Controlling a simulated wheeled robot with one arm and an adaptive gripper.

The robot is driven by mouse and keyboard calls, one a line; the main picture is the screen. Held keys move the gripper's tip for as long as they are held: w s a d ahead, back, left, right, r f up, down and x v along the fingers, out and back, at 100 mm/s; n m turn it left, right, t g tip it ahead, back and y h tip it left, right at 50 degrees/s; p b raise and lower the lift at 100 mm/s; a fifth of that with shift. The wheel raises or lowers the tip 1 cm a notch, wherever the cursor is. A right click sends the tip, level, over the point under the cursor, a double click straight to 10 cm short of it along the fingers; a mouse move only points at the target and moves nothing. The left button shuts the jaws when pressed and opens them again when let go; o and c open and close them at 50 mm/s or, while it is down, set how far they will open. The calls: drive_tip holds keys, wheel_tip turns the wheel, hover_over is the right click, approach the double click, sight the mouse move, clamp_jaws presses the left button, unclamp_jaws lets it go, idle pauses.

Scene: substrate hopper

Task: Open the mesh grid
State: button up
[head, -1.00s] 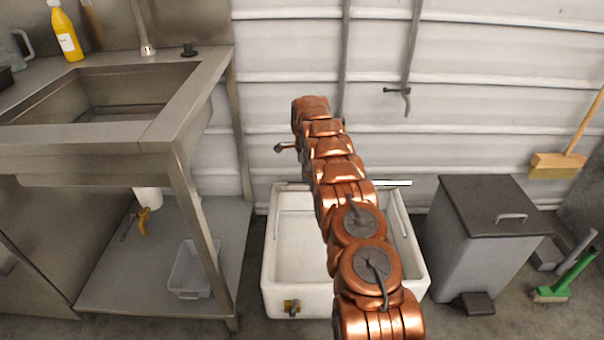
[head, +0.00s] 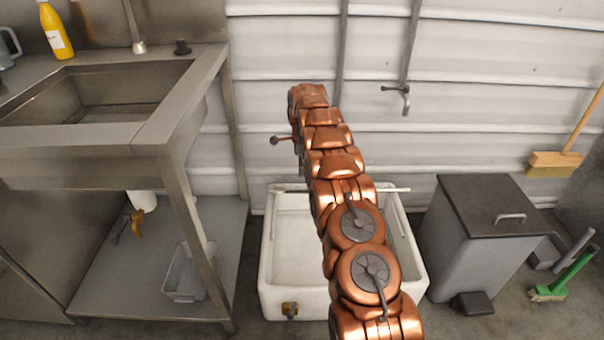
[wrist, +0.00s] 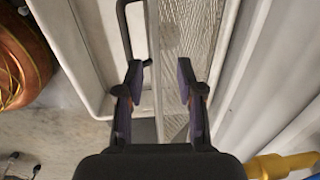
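The mesh grid (wrist: 193,35) shows in the wrist view as a textured translucent panel with a pale edge strip running between my fingers. In the head view only a thin pale bar (head: 396,189), probably its edge, shows at the back of the white basin (head: 272,250), on both sides of my arm. The grid seems raised near the wall; its exact tilt I cannot tell. My gripper (wrist: 160,82) is open, its two fingers on either side of the pale strip with gaps. A dark thin handle (wrist: 122,25) lies by the left fingertip; contact is unclear. My arm hides the gripper in the head view.
A steel sink table (head: 150,150) stands left of the basin. A grey pedal bin (head: 470,250) stands right of it. The corrugated wall (head: 480,100) is close behind, with a tap (head: 403,95). A yellow part (wrist: 285,165) shows at lower right in the wrist view.

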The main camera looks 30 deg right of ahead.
wheel_tip(320, 180, up, 8)
drive_tip(key=shift+s+a+f, duration=0.15)
drive_tip(key=shift+s, duration=0.1)
